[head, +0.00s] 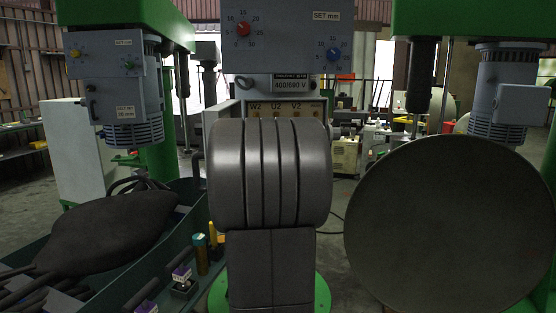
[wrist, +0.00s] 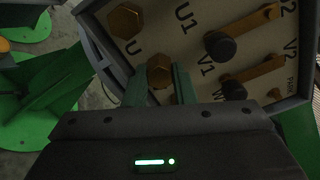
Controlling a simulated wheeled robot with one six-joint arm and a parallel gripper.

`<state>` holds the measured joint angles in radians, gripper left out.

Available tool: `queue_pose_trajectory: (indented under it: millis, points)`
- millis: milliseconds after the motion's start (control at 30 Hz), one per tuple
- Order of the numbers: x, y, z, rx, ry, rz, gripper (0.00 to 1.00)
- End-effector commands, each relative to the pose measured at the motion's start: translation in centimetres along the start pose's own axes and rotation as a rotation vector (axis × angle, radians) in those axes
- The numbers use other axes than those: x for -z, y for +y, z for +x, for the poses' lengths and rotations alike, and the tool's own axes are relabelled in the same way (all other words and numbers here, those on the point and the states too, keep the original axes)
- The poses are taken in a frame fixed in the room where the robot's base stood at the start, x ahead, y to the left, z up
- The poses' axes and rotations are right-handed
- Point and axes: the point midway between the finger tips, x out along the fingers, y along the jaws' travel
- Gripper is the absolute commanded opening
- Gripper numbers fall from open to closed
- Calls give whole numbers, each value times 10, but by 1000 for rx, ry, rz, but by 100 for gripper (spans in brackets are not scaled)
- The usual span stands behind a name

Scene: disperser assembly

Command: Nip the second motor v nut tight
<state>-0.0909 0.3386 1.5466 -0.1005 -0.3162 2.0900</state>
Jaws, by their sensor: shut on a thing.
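In the wrist view my gripper (wrist: 160,88) has its two teal fingers closed on either side of a brass hex nut (wrist: 159,69) on the grey terminal board (wrist: 155,40). This nut is the second in the row, below the nut beside the letter U (wrist: 126,20). Its own letter is hidden, so I cannot read it as V. Part of another brass piece shows below it between the fingers.
Dark posts with brass link bars (wrist: 221,45) stand right of the nut, close to the gripper. In the head view a green-edged tray (head: 150,268) with a dark lumpy bag (head: 105,232) is at left. A motor (head: 115,95) hangs at left, another (head: 510,90) at right.

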Motion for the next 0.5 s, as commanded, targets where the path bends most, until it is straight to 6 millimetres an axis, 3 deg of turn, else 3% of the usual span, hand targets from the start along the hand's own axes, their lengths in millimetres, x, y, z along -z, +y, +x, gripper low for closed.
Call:
queue_pose_trajectory:
  millis: [500]
  points:
    - [0, 1, 0, -1, 1, 30, 1]
